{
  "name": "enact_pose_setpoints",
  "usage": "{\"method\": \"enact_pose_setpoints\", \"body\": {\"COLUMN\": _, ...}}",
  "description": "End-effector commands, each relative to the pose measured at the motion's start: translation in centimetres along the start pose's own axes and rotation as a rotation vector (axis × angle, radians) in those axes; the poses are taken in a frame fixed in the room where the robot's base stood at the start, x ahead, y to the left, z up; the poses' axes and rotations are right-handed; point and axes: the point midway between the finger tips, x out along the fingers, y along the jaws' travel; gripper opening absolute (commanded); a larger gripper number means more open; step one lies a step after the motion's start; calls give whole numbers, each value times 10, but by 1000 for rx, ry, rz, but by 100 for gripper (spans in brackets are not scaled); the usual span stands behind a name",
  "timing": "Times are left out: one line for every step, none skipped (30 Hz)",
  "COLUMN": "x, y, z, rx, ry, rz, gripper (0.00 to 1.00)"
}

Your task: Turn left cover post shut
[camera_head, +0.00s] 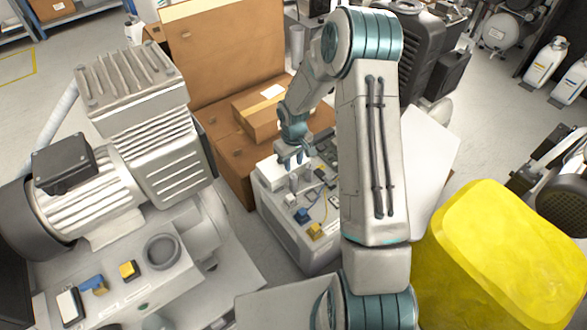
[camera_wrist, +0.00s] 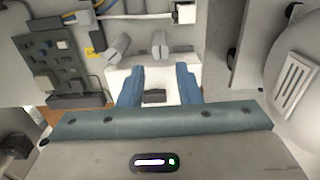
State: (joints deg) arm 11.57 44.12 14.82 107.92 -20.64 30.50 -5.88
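My gripper (camera_head: 294,160) hangs over the open top of a light grey housing (camera_head: 275,222). In the wrist view my gripper (camera_wrist: 160,70) has its two blue fingers apart, with nothing clearly held between them. Two small grey posts show just beyond the fingertips: a tilted one (camera_wrist: 117,48) at left and a more upright one (camera_wrist: 160,46) at right. They stand at the edge of a white block (camera_wrist: 154,78) with a dark slot. The fingers appear apart from both posts. I cannot tell which is the task's left cover post.
A green circuit board (camera_wrist: 55,62) and coloured wires lie inside the housing. A large grey compressor (camera_head: 120,170) stands at left, cardboard boxes (camera_head: 225,50) behind, and a yellow bin (camera_head: 500,255) at right. A white panel (camera_head: 432,150) lies right of my arm.

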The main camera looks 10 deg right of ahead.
Motion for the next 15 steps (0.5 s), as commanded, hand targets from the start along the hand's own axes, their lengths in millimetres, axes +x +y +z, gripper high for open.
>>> {"method": "enact_pose_setpoints", "body": {"x": -11, "y": 0, "z": 0, "rx": 0, "ry": 1, "rz": 1, "gripper": 31}}
{"method": "enact_pose_setpoints", "body": {"x": -14, "y": 0, "z": 0, "rx": 0, "ry": 0, "rz": 1, "gripper": 31}}
{"method": "enact_pose_setpoints", "body": {"x": -18, "y": 0, "z": 0, "rx": 0, "ry": 0, "rz": 1, "gripper": 31}}
{"method": "enact_pose_setpoints", "body": {"x": -21, "y": 0, "z": 0, "rx": 0, "ry": 1, "rz": 1, "gripper": 31}}
{"method": "enact_pose_setpoints", "body": {"x": -23, "y": 0, "z": 0, "rx": 0, "ry": 1, "rz": 1, "gripper": 31}}
{"method": "enact_pose_setpoints", "body": {"x": -25, "y": 0, "z": 0, "rx": 0, "ry": 0, "rz": 0, "gripper": 31}}
{"method": "enact_pose_setpoints", "body": {"x": -26, "y": 0, "z": 0, "rx": 0, "ry": 0, "rz": 0, "gripper": 31}}
{"method": "enact_pose_setpoints", "body": {"x": -27, "y": 0, "z": 0, "rx": 0, "ry": 0, "rz": 0, "gripper": 31}}
{"method": "enact_pose_setpoints", "body": {"x": -27, "y": 0, "z": 0, "rx": 0, "ry": -1, "rz": 0, "gripper": 31}}
{"method": "enact_pose_setpoints", "body": {"x": -27, "y": 0, "z": 0, "rx": 0, "ry": -1, "rz": -1, "gripper": 31}}
{"method": "enact_pose_setpoints", "body": {"x": -27, "y": 0, "z": 0, "rx": 0, "ry": -1, "rz": -1, "gripper": 31}}
{"method": "enact_pose_setpoints", "body": {"x": -27, "y": 0, "z": 0, "rx": 0, "ry": -1, "rz": -1, "gripper": 31}}
{"method": "enact_pose_setpoints", "body": {"x": -27, "y": 0, "z": 0, "rx": 0, "ry": -1, "rz": -1, "gripper": 31}}
{"method": "enact_pose_setpoints", "body": {"x": -27, "y": 0, "z": 0, "rx": 0, "ry": -1, "rz": -1, "gripper": 31}}
{"method": "enact_pose_setpoints", "body": {"x": -27, "y": 0, "z": 0, "rx": 0, "ry": -1, "rz": -1, "gripper": 31}}
